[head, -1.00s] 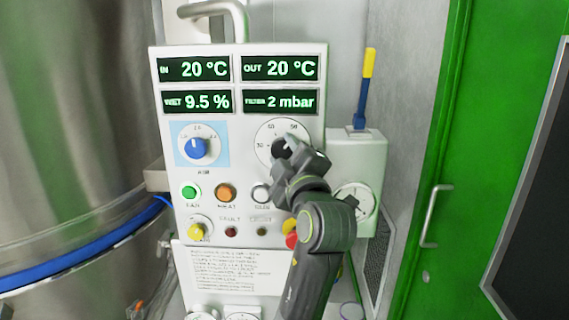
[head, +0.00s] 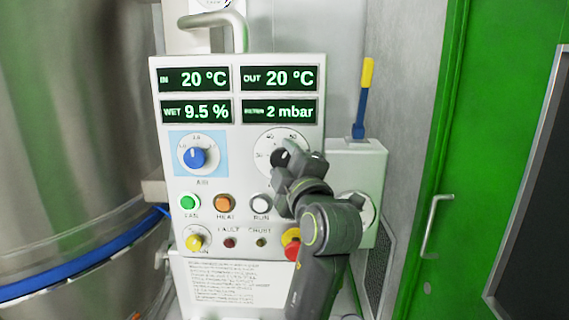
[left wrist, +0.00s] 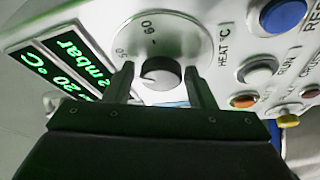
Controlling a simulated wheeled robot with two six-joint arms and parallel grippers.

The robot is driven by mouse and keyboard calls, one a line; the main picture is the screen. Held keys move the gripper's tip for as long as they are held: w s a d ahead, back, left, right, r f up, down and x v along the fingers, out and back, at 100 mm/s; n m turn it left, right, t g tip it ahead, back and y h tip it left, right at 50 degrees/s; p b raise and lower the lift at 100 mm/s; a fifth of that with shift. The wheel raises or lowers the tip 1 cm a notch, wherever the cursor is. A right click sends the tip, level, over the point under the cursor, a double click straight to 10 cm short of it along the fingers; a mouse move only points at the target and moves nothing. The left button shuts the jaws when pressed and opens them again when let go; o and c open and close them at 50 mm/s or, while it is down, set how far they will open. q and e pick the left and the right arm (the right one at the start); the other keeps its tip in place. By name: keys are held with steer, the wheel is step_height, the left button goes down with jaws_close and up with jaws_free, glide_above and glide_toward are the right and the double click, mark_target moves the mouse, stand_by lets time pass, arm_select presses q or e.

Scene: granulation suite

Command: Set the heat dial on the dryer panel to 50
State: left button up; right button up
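The heat dial is a white disc (head: 266,139) with a black knob (head: 280,157) at the right of the dryer panel (head: 240,120). My left gripper (head: 293,161) is at the knob and covers its lower right side. In the left wrist view, the black knob (left wrist: 160,72) sits between the two fingers of my left gripper (left wrist: 163,82). The fingers are apart, with narrow gaps beside the knob; firm contact does not show. A pale mark on the knob points left in that view. The exact setting is not readable. My right gripper is not in view.
A blue air knob (head: 196,157) is left of the dial. Green (head: 190,202), orange (head: 225,202) and white (head: 261,203) buttons lie below. A red button (head: 292,250) is close to my left arm. A grey handle (head: 238,28) rises above the panel.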

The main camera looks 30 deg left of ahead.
arm_select(q)
steer(key=shift+o, duration=0.9)
steer(key=shift+f, duration=0.15)
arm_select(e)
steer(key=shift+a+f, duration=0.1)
arm_select(q)
steer(key=shift+s+d+f+b, duration=0.1)
steer(key=shift+s+d+b, duration=0.05)
steer(key=shift+d+b, duration=0.15)
arm_select(e)
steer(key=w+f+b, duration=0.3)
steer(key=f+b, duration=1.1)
steer(key=b, duration=0.2)
arm_select(q)
steer(key=b+v, duration=0.3)
steer(key=v, duration=1.3)
steer(key=shift+s+d+b, duration=0.25)
steer(key=shift+b, duration=0.1)
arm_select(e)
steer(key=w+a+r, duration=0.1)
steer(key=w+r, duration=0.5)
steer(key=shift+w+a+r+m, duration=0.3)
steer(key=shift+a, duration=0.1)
